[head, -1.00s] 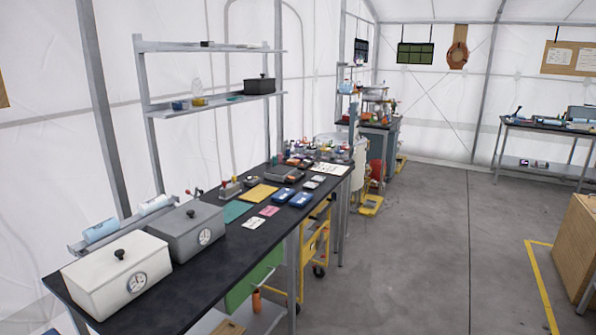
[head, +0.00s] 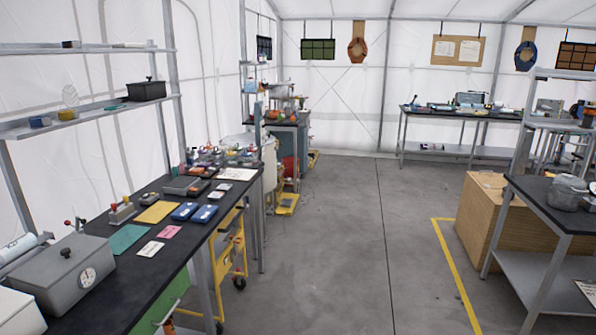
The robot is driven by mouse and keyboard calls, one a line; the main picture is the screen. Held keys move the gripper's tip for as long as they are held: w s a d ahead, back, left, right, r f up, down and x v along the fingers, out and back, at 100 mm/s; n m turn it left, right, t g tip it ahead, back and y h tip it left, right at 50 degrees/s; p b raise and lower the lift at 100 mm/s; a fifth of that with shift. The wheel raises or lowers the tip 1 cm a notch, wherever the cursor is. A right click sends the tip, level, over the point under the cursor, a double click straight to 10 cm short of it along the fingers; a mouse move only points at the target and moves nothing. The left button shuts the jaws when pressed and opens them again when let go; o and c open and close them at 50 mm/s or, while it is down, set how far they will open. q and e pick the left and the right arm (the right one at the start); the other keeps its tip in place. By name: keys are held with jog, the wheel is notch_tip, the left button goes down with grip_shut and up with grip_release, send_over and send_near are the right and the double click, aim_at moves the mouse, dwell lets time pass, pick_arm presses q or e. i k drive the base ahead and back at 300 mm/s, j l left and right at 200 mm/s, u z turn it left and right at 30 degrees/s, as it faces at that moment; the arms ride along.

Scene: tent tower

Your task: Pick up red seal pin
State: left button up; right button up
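I cannot make out the red seal pin for certain in the head view. Small red items show on the long black workbench (head: 120,270) at the left: a red-topped piece (head: 68,224) beside the grey box, and a small rack (head: 122,211) with upright red and yellow pieces. They are too small to identify. Neither of my grippers is in the picture.
A grey lidded box with a dial (head: 68,272) stands on the near bench. A yellow cart (head: 230,255) is under it. At right are a wooden crate (head: 480,225) and a dark-topped table (head: 550,200). The floor (head: 340,250) between is clear.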

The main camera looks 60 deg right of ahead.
aim_at(113, 206)
jog(key=i+l+z, duration=0.2)
jog(key=l, duration=0.3)
jog(key=l+z, duration=0.2)
jog(key=l, duration=0.25)
jog(key=i+l+z, duration=0.15)
jog(key=l, duration=0.3)
jog(key=i+l+z, duration=0.2)
jog(key=l, duration=0.25)
jog(key=i+l+z, duration=0.2)
jog(key=i+l, duration=0.3)
jog(key=l, duration=0.2)
jog(key=i+l, duration=0.3)
jog(key=l, duration=0.2)
jog(key=i+l, duration=0.3)
jog(key=l, duration=0.15)
jog(key=i+l, duration=0.3)
jog(key=l, duration=0.2)
jog(key=u, duration=1.35)
